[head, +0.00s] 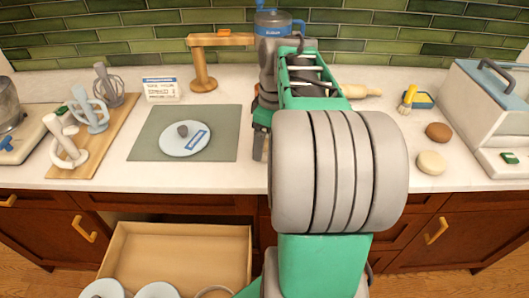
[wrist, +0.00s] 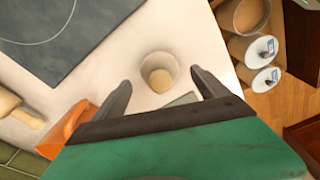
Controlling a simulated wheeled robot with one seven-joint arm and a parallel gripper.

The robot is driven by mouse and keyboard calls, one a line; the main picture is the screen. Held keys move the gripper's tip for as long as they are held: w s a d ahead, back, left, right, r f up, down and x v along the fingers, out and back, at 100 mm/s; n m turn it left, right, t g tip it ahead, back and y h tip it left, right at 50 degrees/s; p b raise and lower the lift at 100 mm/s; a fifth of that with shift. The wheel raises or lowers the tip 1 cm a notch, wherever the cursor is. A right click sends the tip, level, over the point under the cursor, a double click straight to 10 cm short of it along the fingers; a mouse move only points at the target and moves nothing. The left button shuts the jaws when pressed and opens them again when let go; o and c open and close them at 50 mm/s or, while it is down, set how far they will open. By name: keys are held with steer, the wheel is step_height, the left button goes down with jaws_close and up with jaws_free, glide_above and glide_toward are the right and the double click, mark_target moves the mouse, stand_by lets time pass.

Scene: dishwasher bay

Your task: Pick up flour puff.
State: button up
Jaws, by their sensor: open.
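No thing in view is plainly marked as the flour puff. In the wrist view, a pale round cup-like thing (wrist: 158,68) with a tan rounded middle stands on the white counter; it may be the flour puff, but I cannot tell. My gripper (wrist: 158,84) is open, its two dark fingers apart, with this thing showing between and beyond their tips. The fingers do not visibly touch it. A brown round pad (head: 438,132) and a cream round pad (head: 430,163) lie at the right of the counter.
A grey-green mat (head: 145,147) with a plate (head: 176,150) lies left of my arm. A wooden stand (head: 204,80), a rolling pin (head: 362,91) and a yellow brush (head: 408,98) are farther back. An open drawer (head: 230,245) juts out below the counter's front edge.

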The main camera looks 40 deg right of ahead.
step_height(320, 180, down, 2)
steer(key=shift+w+a+f, duration=0.1)
steer(key=shift+w, duration=0.05)
steer(key=shift+c, duration=0.6)
steer(key=c, duration=1.4)
